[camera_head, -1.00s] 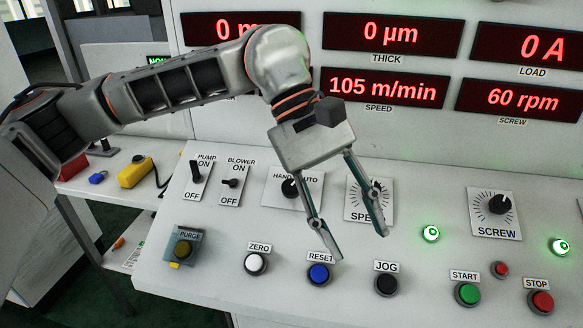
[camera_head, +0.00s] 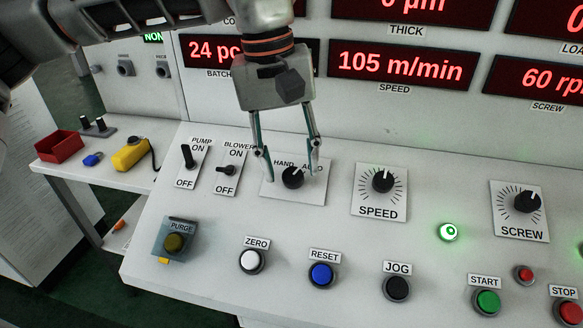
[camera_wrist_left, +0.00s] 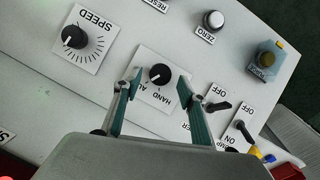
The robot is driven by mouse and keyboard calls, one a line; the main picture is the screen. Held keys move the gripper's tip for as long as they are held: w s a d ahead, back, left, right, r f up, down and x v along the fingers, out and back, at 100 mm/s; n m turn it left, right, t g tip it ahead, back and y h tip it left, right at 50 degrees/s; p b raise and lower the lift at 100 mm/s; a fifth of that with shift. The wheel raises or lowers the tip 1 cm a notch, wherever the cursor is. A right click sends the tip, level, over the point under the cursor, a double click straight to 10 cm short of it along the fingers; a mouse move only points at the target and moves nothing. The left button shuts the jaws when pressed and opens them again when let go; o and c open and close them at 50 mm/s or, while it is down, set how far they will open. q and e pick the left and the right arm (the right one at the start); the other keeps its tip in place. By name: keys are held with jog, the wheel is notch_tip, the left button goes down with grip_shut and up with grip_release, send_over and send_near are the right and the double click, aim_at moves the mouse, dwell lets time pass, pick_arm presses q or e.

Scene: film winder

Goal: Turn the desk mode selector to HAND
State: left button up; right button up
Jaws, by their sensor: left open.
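The desk mode selector is a black round knob (camera_head: 292,177) on a white plate (camera_head: 273,191) marked HAND at upper left and AUTO at upper right. In the wrist view the knob (camera_wrist_left: 160,74) carries a small pale mark that seems to lie on the AUTO side. My left gripper (camera_head: 292,174) is open and points down over the plate, one finger on each side of the knob. In the wrist view the fingers (camera_wrist_left: 159,82) stand apart with a gap to the knob; contact is not visible. The fingers partly cover the AUTO label. My right gripper is not in view.
The BLOWER switch (camera_head: 228,170) and PUMP switch (camera_head: 188,157) stand close on the left. The SPEED knob (camera_head: 382,181) is to the right. ZERO (camera_head: 250,261), RESET (camera_head: 321,275) and JOG (camera_head: 397,288) buttons lie in front. Bare panel separates these controls.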

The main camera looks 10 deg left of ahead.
pick_arm(q)
jog(key=shift+d+f, duration=0.15)
jog(key=shift+f, duration=0.65)
jog(key=c, duration=1.1)
